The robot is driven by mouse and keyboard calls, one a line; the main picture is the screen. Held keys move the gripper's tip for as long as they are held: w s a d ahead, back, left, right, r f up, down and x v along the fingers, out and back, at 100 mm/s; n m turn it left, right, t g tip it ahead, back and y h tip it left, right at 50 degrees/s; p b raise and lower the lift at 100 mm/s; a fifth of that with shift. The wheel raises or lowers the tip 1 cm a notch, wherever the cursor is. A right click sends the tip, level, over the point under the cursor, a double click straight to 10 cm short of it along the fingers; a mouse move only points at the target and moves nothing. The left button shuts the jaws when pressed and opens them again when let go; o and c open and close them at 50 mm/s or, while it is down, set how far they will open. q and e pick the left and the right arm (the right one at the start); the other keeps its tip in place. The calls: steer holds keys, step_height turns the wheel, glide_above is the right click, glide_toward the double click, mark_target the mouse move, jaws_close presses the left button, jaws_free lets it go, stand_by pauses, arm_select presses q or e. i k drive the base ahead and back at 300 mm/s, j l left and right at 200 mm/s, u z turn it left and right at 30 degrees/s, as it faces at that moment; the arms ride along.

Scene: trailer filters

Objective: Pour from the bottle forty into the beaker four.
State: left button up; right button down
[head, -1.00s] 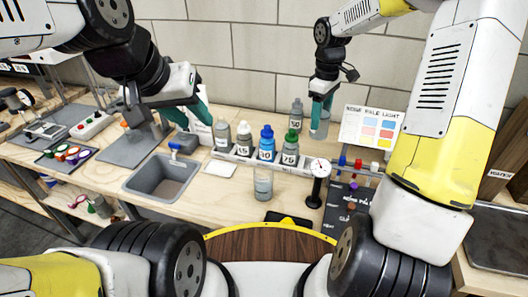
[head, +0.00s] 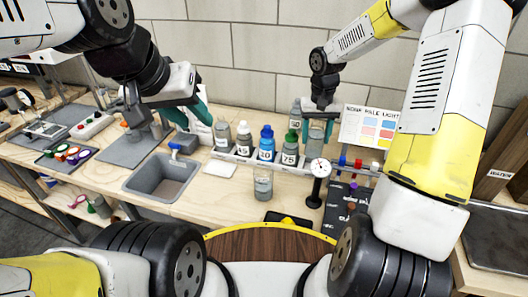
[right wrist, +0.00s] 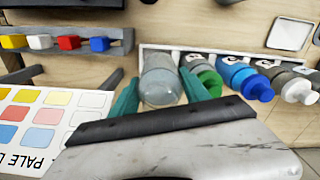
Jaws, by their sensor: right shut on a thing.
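My right gripper (head: 317,112) is shut on a clear greyish vessel at the right end of the bottle row; the vessel also shows between the green fingers in the right wrist view (right wrist: 161,82). I see no readable label on it. A blue-capped bottle (head: 267,145) stands in the row, its label looking like 10 or 40. A clear beaker (head: 263,185) stands in front of the row. My left gripper (head: 188,117) is open, its fingers apart.
A grey sink (head: 163,181) lies at the left front. A round dial gauge (head: 317,169) stands right of the clear beaker. A colour chart (head: 371,126) stands right of my right gripper. A white pad (head: 220,168) lies before the row.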

mark_target(263, 172)
steer(key=j, duration=0.25)
steer(key=k+j+z, duration=0.15)
steer(key=j+u, duration=0.2)
steer(key=j, duration=0.6)
steer(key=k+z, duration=0.1)
steer(key=k, duration=0.25)
steer(key=k+l, duration=0.4)
steer(key=l, duration=0.15)
steer(key=k+l+u, duration=0.1)
steer(key=k+l, duration=0.25)
steer(key=l, duration=0.2)
